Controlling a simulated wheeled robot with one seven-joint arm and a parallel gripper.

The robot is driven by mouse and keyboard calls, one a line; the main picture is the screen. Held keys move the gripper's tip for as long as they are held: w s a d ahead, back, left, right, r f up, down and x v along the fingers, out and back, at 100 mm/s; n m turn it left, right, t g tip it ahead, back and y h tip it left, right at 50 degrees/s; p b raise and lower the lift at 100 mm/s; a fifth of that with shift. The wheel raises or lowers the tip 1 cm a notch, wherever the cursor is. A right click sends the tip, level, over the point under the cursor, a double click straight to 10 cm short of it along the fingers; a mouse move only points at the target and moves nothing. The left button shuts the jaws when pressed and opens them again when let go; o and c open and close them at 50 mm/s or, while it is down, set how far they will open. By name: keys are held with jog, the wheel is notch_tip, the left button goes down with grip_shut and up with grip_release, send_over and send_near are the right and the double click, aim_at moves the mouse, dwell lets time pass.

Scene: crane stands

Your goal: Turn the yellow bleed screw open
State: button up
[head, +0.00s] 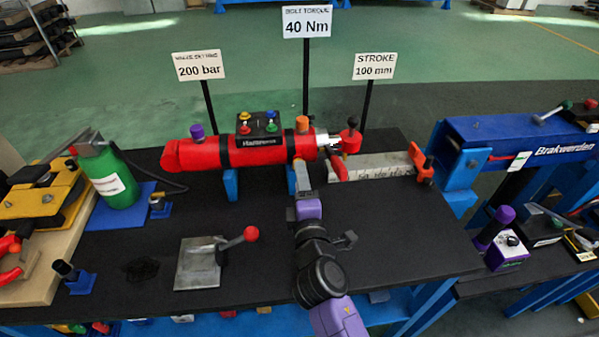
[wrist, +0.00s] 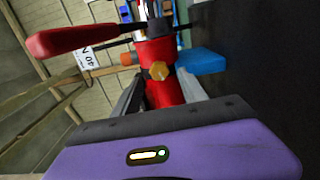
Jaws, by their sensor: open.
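The yellow bleed screw (wrist: 158,71) shows in the wrist view on the side of the red cylinder (wrist: 162,92). In the head view, the red cylinder (head: 197,156) lies across blue supports, and my arm and gripper cover the place where the screw would show. My gripper (wrist: 160,84) is open and empty, with one grey finger on either side of the screw in the picture. The screw appears a little beyond the fingertips; I cannot tell the exact gap. In the head view my gripper (head: 303,170) points at the cylinder's right part.
An orange cap (head: 302,124) and a black button box (head: 258,125) sit on top of the cylinder. A red-handled lever (wrist: 70,40) crosses the wrist view's upper left. A blue support (wrist: 201,61) stands close beside the cylinder. A red-knobbed lever plate (head: 198,265) stands left of my arm.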

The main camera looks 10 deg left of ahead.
jog(key=shift+v, duration=2.45)
jog(key=s+d+m+g+h, duration=0.1)
jog(key=s+d+m, duration=0.6)
jog(key=s, duration=0.7)
jog(key=s+d+m+h, duration=0.2)
jog(key=s+d+m, duration=0.5)
jog(key=s+d, duration=0.3)
jog(key=s+d+m+g+h, duration=0.1)
jog(key=s+d+m, duration=0.6)
jog(key=s, duration=1.1)
jog(key=shift+s+d+r+g+h, duration=0.25)
jog(key=shift+d+h, duration=0.25)
jog(key=shift+d, duration=0.5)
